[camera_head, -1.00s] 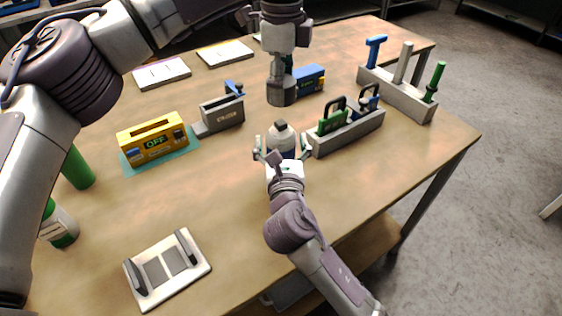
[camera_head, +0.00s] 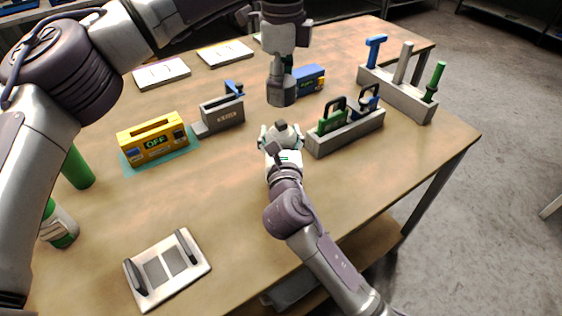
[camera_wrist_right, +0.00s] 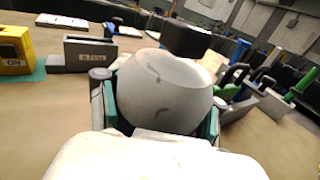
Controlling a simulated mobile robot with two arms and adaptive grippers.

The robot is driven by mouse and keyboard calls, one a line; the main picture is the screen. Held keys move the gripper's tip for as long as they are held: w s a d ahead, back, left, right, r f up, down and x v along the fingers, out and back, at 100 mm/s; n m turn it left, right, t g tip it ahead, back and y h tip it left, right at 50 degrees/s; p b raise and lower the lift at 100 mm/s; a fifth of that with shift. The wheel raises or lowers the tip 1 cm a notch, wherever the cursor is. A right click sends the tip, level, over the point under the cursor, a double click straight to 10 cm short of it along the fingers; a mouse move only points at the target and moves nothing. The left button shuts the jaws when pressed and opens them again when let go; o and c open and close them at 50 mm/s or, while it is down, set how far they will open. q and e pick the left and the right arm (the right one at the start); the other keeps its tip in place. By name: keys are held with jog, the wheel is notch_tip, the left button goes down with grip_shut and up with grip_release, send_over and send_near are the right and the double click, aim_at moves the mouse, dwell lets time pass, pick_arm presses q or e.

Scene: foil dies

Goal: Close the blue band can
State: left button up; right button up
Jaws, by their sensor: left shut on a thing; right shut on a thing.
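A grey rack (camera_head: 345,134) with green and blue handled items stands close right of the can. A yellow box (camera_head: 153,140), a grey box (camera_head: 222,113) and a blue box (camera_head: 309,79) stand around. A white plate (camera_head: 167,268) lies front left. The right front table is clear.

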aim_at(281, 124)
grip_shut()
pick_arm(q)
jog(key=shift+s+f, duration=0.15)
jog(key=shift+f, duration=1.1)
jog(key=shift+s+f, duration=0.1)
jog(key=shift+f, duration=1.1)
jog(key=shift+f, duration=0.1)
jog(key=shift+f, duration=0.8)
jog(key=shift+f, duration=0.65)
jog(key=o, duration=0.9)
jog(key=shift+c, duration=0.2)
